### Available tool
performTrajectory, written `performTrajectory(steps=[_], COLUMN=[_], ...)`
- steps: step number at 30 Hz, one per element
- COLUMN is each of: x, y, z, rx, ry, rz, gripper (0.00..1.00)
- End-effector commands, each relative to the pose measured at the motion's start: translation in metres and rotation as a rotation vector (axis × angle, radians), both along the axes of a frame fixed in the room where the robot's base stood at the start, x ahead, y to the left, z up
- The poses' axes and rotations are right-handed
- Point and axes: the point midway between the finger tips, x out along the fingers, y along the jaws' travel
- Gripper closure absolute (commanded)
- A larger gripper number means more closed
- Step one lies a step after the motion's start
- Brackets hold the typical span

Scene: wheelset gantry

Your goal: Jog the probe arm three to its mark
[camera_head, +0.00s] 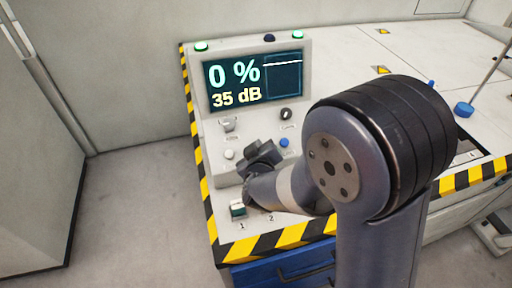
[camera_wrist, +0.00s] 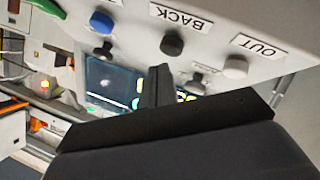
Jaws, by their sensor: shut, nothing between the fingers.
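The control console (camera_head: 212,165) stands on the bench, its display (camera_head: 253,79) reading "0 %" and "35 dB" with a small plot. My gripper (camera_head: 260,156) is shut and empty over the lower panel, between a white button (camera_head: 229,154) and a blue button (camera_head: 284,142). In the wrist view the panel appears upside down: my gripper (camera_wrist: 157,82) points towards a black button (camera_wrist: 172,44) labelled "BACK". The white button (camera_wrist: 235,67) is labelled "OUT", and the blue button (camera_wrist: 102,22) lies left. I cannot tell whether the fingers touch any button. I cannot identify probe arm three.
A dark knob (camera_head: 286,114) and a light selector (camera_head: 228,124) sit above the buttons. A small switch (camera_head: 238,208) stands by the label "1"; my arm covers much of the front. A blue piece with a rod (camera_head: 463,109) stands at right. Striped edging borders the bench.

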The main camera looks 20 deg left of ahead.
Motion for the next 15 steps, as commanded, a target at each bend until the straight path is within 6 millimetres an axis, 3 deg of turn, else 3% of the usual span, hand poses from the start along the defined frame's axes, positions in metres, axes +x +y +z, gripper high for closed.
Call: performTrajectory(steps=[15], x=[0.0026], y=[0.0013], z=[-0.0064], rx=[0.000], ry=[0.000], rz=[0.000], gripper=[1.00])
